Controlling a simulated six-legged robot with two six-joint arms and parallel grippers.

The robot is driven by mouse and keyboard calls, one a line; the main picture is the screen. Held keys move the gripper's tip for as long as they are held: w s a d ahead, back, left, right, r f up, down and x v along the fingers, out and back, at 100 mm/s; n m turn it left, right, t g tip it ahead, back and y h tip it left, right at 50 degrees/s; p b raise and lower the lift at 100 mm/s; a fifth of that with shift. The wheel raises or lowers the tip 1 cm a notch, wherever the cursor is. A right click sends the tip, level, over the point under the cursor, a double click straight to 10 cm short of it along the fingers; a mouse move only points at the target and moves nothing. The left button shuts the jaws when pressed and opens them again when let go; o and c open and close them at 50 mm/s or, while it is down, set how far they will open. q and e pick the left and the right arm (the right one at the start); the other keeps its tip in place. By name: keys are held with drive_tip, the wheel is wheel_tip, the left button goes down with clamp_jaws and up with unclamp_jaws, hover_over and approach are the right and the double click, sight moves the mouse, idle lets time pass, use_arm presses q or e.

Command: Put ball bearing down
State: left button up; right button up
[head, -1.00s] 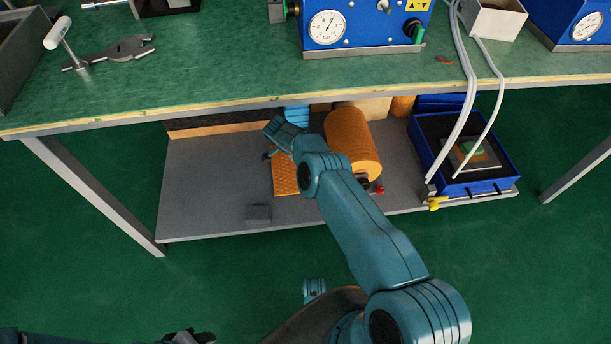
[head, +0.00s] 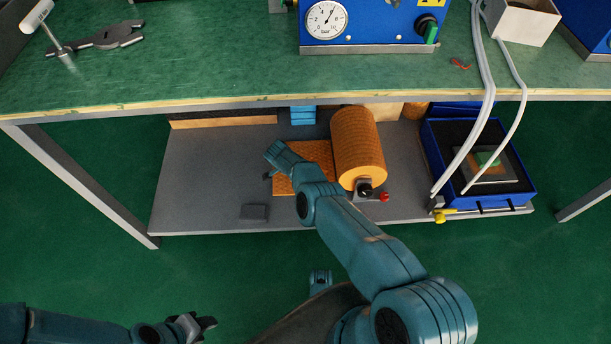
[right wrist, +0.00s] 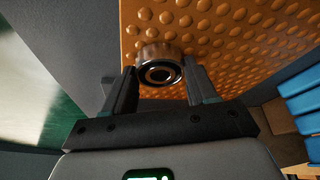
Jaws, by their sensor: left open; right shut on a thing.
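A ring-shaped metal ball bearing (right wrist: 160,68) sits between the fingers of my right gripper (right wrist: 158,88) in the right wrist view. The gripper is shut on it. Behind it is an orange dimpled mat (right wrist: 230,30); I cannot tell whether the bearing touches it. In the head view my right gripper (head: 268,172) is at the left edge of the orange mat (head: 315,153) on the lower shelf, and the bearing is hidden there. My left gripper (head: 205,324) is open and empty at the bottom left, away from the shelf.
An orange cylinder (head: 358,145) lies right of the mat, with a small red knob (head: 384,197) by its end. A blue tray (head: 440,155) stands further right, and white hoses (head: 483,90) hang there. The bench top edge (head: 200,108) overhangs the grey shelf (head: 205,185), which is clear on the left.

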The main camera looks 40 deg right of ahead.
drive_tip(key=shift+r, duration=0.1)
drive_tip(key=shift+f+b, duration=0.3)
drive_tip(key=shift+f, duration=0.05)
drive_tip(key=o, duration=1.2)
drive_tip(key=shift+r, duration=0.1)
drive_tip(key=shift+r+p, duration=0.2)
drive_tip(key=shift+p, duration=0.1)
drive_tip(key=p+v, duration=0.9)
drive_tip(key=v, duration=0.3)
